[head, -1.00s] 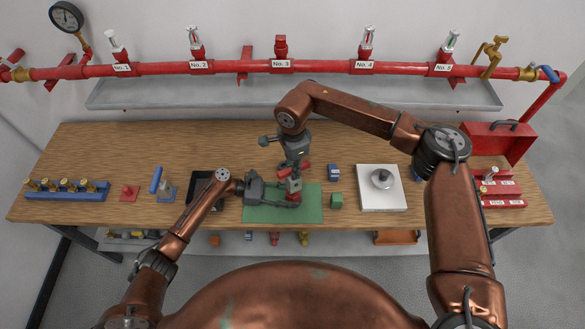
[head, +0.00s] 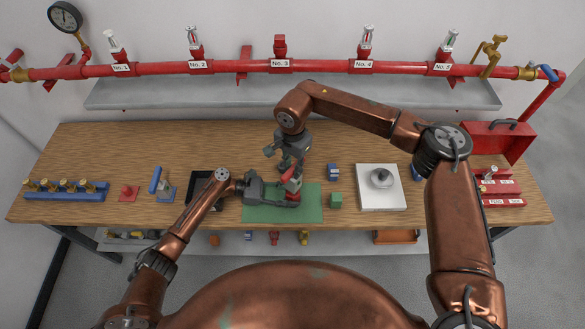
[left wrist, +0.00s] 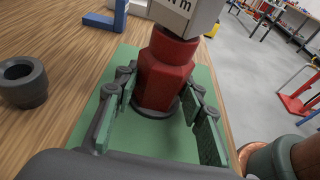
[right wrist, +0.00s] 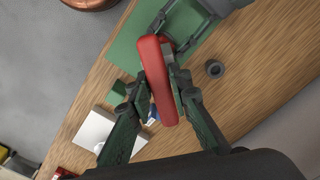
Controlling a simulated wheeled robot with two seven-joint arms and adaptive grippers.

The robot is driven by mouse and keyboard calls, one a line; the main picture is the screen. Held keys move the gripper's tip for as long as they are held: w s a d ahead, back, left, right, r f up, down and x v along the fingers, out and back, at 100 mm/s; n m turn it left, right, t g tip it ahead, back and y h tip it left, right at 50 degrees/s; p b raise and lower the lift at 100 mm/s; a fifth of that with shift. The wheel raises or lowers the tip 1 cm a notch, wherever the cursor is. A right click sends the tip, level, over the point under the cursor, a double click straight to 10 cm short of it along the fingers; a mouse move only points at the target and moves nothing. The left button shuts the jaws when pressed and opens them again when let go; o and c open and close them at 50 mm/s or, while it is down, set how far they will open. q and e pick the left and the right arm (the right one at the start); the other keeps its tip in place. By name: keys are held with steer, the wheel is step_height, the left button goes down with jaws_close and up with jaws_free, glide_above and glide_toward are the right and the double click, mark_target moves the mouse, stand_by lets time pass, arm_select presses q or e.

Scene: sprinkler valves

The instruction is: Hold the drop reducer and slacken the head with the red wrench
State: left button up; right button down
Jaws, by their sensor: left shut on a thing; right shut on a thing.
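The red drop reducer (left wrist: 166,75) stands upright over the green mat (left wrist: 140,145) in the left wrist view. My left gripper (head: 290,194) is shut on the reducer, with a finger on either side of it in the left wrist view (left wrist: 160,110). A pale grey block with dark lettering (left wrist: 185,12) sits right above the reducer and is cut off by the frame. My right gripper (right wrist: 160,90) is shut on the red wrench (right wrist: 157,75), held by its handle above the mat. The wrench's jaw is mostly hidden, so its fit on the head cannot be told.
A dark round cup (right wrist: 214,69) stands on the wood near the mat. A black tray (head: 201,186) is left. The back of the bench is mostly clear.

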steer(key=shift+r, duration=0.15)
step_height(320, 180, up, 12)
steer(key=shift+r, duration=0.15)
stand_by(0.9)
steer(key=s, duration=1.6)
stand_by(0.5)
steer(key=m, duration=1.1)
steer(key=shift+w+a+m, duration=0.1)
steer(key=shift+a+m, duration=0.05)
steer(key=shift+m, duration=0.15)
